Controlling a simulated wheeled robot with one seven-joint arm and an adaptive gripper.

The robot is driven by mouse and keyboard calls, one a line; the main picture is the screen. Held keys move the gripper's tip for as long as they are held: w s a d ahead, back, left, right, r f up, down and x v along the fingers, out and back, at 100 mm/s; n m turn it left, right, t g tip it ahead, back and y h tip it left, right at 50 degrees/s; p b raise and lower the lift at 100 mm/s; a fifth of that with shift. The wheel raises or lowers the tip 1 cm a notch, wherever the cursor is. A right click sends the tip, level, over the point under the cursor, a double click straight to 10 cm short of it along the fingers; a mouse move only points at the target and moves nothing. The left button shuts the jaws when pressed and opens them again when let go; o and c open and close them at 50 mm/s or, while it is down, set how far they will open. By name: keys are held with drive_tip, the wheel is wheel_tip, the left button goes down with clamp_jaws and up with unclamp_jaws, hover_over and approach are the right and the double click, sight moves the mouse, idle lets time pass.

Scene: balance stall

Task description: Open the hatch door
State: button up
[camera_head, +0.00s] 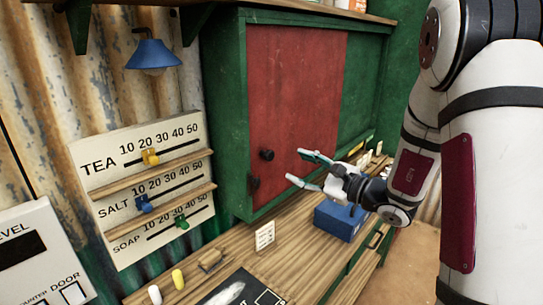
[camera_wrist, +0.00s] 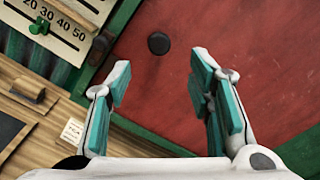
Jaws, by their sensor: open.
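The hatch door is a red panel (camera_head: 295,95) in a green wooden frame (camera_head: 228,120), and it appears shut. A round dark knob (camera_head: 267,155) sits near its lower left part. My gripper (camera_head: 296,166) is open and empty, to the right of the knob and apart from it. In the wrist view the red door (camera_wrist: 240,40) fills much of the picture. The knob (camera_wrist: 158,43) shows beyond and between the two teal-padded fingers (camera_wrist: 160,100).
A slider board (camera_head: 145,190) marked TEA, SALT and SOAP stands at left under a blue lamp (camera_head: 152,55). A wooden counter (camera_head: 225,250) runs below the hatch, with a blue box (camera_head: 340,220) under my gripper and a small white card (camera_head: 265,235).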

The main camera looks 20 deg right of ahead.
sight(271, 157)
drive_tip(key=p+x, duration=0.1)
drive_tip(key=x, duration=1)
drive_tip(key=shift+s, duration=0.1)
clamp_jaws()
